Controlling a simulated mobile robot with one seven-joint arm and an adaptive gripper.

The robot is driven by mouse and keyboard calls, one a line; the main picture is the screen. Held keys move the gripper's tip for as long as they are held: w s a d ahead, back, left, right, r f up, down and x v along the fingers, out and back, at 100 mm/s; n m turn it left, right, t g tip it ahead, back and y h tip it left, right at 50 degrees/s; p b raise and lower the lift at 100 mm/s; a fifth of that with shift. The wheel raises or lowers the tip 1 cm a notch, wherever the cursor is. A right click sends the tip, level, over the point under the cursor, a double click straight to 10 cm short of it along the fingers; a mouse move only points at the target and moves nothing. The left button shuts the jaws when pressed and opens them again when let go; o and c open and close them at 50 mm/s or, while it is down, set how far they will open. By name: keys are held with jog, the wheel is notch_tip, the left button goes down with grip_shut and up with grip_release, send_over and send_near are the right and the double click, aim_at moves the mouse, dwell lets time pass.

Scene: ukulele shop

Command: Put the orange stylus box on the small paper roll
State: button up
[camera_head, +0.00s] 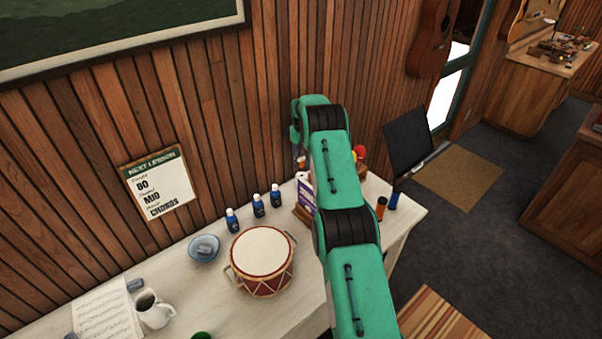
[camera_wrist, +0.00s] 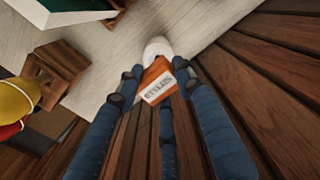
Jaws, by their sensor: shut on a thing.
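The orange stylus box (camera_wrist: 157,81), with a white label, is between the blue fingertips of my gripper (camera_wrist: 158,76) in the wrist view. My gripper is shut on it. The small white paper roll (camera_wrist: 157,47) stands on the pale counter just beyond the box, partly covered by it. I cannot tell whether the box touches the roll. In the head view my green arm hides most of this area. A small orange patch (camera_head: 301,162) beside the arm near the wall may be the box.
The plank wall is close beside my gripper. A wooden block (camera_wrist: 62,68) and yellow and red rounded things (camera_wrist: 14,100) stand nearby. The counter also holds a drum (camera_head: 262,258), blue bottles (camera_head: 258,206), a glass bowl (camera_head: 204,248) and a white mug (camera_head: 153,310).

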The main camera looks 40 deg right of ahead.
aim_at(301, 159)
jog(key=shift+f, duration=1.65)
jog(key=shift+f, duration=0.1)
jog(key=shift+f+b, duration=0.3)
jog(key=shift+f, duration=1.45)
jog(key=shift+f, duration=0.1)
jog(key=o, duration=1)
jog(key=shift+o, duration=0.2)
jog(key=shift+r+b, duration=0.4)
jog(key=shift+r, duration=5.7)
